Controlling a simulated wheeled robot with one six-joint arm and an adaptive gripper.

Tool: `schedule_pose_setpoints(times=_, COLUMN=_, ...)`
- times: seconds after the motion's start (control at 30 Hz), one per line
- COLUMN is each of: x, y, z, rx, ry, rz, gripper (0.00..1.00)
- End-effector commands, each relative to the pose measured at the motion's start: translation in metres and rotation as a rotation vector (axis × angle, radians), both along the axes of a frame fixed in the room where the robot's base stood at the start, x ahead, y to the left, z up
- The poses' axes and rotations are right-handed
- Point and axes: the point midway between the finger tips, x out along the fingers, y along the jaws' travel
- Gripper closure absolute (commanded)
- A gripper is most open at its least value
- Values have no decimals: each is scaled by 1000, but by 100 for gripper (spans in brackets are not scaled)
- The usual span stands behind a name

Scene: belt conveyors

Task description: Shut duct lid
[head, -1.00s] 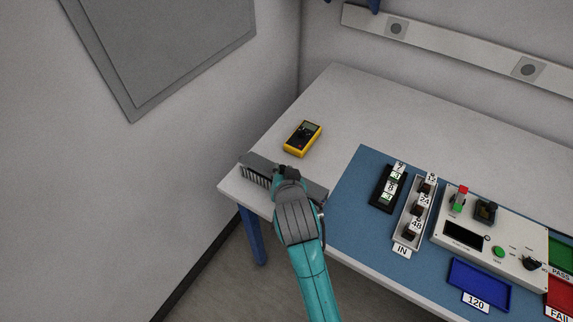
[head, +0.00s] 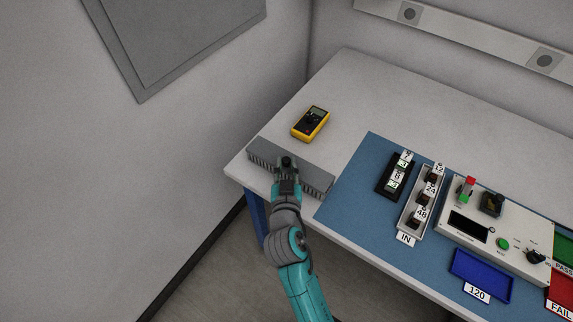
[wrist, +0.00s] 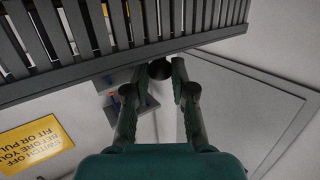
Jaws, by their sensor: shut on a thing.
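The grey slotted duct (head: 318,182) lies along the front left edge of the white table. A flat grey strip along its top, which looks like the duct lid (head: 265,147), shows in the head view; how snugly it sits is hard to tell. My gripper (head: 287,164) is over the duct's middle and covers part of it. In the wrist view the duct's slotted side (wrist: 90,35) spans the top. My gripper's fingers (wrist: 160,72) close in on a dark round piece, probably a knob of the lid, whose attachment is hidden.
A yellow multimeter (head: 311,123) lies just behind the duct. The blue mat (head: 350,205) to the right holds a black tray, an IN rack (head: 406,238), a test box (head: 470,228) and a blue bin (head: 482,275). The wall is at left.

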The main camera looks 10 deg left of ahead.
Motion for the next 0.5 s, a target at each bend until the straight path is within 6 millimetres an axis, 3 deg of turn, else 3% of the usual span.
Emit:
schedule_pose_setpoints(times=0.27, x=0, y=0, z=-2, rx=-2, ry=3, rz=1, gripper=100)
schedule_pose_setpoints(times=0.3, x=0, y=0, z=-2, rx=-2, ry=3, rz=1, gripper=73)
schedule_pose_setpoints(times=0.4, x=0, y=0, z=-1, rx=0, ry=2, rz=1, gripper=51)
schedule_pose_setpoints(times=0.5, x=0, y=0, z=-1, rx=0, ry=2, rz=0, gripper=51)
